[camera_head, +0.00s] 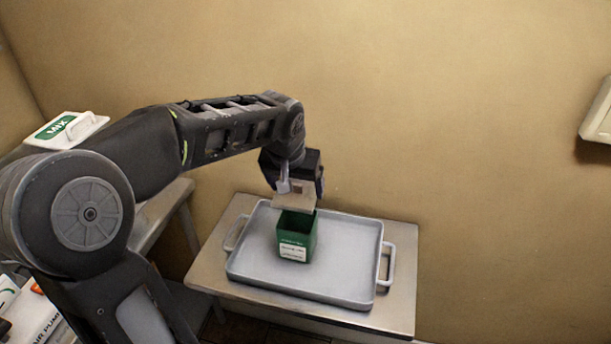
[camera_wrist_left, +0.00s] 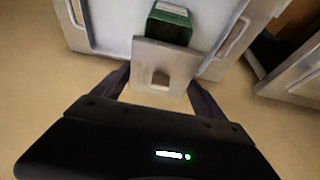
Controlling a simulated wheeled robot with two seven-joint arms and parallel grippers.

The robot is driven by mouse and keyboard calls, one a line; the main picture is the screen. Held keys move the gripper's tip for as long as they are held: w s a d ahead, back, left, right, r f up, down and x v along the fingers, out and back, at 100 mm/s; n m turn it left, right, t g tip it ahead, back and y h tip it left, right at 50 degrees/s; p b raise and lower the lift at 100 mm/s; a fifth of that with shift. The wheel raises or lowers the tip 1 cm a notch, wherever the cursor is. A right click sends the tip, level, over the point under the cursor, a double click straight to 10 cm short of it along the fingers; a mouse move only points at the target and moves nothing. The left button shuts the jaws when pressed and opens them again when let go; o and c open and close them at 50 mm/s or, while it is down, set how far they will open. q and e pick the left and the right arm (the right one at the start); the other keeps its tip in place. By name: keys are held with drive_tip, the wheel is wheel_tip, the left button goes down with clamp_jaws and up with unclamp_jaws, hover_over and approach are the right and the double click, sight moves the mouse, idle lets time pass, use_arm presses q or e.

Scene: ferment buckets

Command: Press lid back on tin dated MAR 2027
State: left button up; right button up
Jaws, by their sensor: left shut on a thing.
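A green tin (camera_head: 297,240) with a white label stands upright on a grey tray (camera_head: 345,262). Its top is open and dark inside, and the label text is too small to read. My left gripper (camera_head: 297,190) is shut on a beige square lid (camera_head: 293,201) and holds it just above the tin. In the left wrist view the lid (camera_wrist_left: 150,62) sits between the fingers and covers part of the tin (camera_wrist_left: 170,12). I cannot tell whether the lid touches the tin's rim. My right gripper is not in view.
The tray has raised handles and rests on a small table (camera_head: 402,245) against a tan wall. The tray is bare to the right of the tin. A white lid-like piece marked MIX (camera_head: 66,130) is at the left, behind my left arm. A pale box (camera_head: 598,115) is on the right wall.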

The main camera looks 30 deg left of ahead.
sight(295, 196)
use_arm(q)
drive_tip(key=shift+s, duration=0.15)
drive_tip(key=shift+f, duration=0.1)
drive_tip(key=shift+f+b, duration=1.45)
drive_tip(key=shift+f, duration=0.6)
drive_tip(key=shift+f+b, duration=1)
drive_tip(key=shift+f, duration=0.15)
drive_tip(key=shift+b, duration=0.35)
drive_tip(key=shift+f+b, duration=0.55)
drive_tip(key=shift+b, duration=0.3)
idle(0.8)
idle(0.3)
drive_tip(key=o, duration=1.2)
